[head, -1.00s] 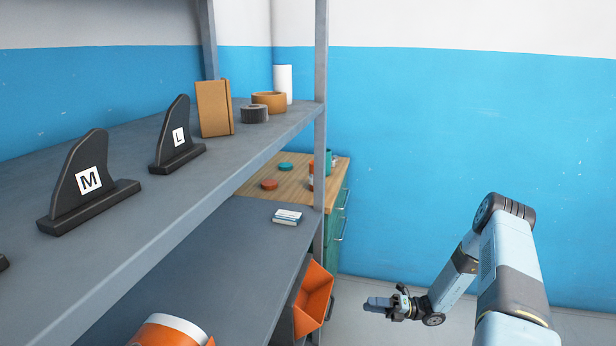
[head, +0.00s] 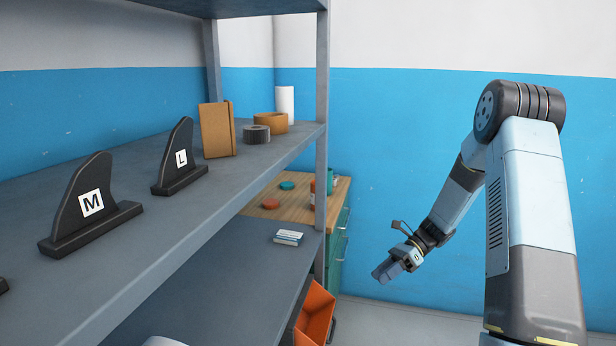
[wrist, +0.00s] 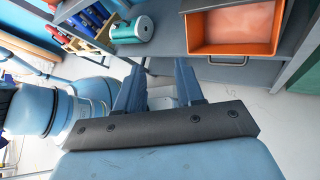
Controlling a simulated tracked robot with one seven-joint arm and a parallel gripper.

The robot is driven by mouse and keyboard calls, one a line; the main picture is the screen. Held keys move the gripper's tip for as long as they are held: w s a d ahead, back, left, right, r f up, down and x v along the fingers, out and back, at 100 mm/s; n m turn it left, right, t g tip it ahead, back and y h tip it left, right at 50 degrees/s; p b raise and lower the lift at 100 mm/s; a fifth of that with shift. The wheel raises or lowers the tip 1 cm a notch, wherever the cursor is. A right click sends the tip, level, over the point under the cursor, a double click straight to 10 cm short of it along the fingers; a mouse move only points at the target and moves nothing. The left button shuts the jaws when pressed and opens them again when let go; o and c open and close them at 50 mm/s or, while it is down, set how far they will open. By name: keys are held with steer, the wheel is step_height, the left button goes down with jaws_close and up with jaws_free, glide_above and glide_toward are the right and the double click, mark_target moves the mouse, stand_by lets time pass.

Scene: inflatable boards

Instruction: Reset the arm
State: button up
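My arm rises at the right of the head view, bent at the elbow. Its forearm slopes down to my gripper (head: 384,273), which hangs right of the shelf rack in free air, clear of the blue wall. In the wrist view my gripper (wrist: 159,85) shows two blue fingers standing apart. Nothing is held between them; pale floor shows in the gap.
The grey shelf rack (head: 215,185) holds black fins marked M (head: 85,205) and L (head: 180,160), a notebook (head: 216,130) and tape rolls. An orange bin (head: 316,312) sits lower; it also shows in the wrist view (wrist: 274,44). Free space lies at the right.

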steer(key=s+r+n+t+h, duration=0.3)
steer(key=s+r+n+h, duration=0.2)
steer(key=s+r+n, duration=0.5)
steer(key=s+r+n+t+h, duration=0.35)
steer(key=s+r, duration=0.45)
steer(key=r, duration=0.7)
steer(key=s+d+r+n+t+h, duration=0.2)
steer(key=s+r+n+t+h, duration=0.1)
steer(key=s, duration=0.6)
steer(key=shift+s+r+n+t, duration=0.45)
steer(key=shift+r+n, duration=0.4)
steer(key=shift+n, duration=0.4)
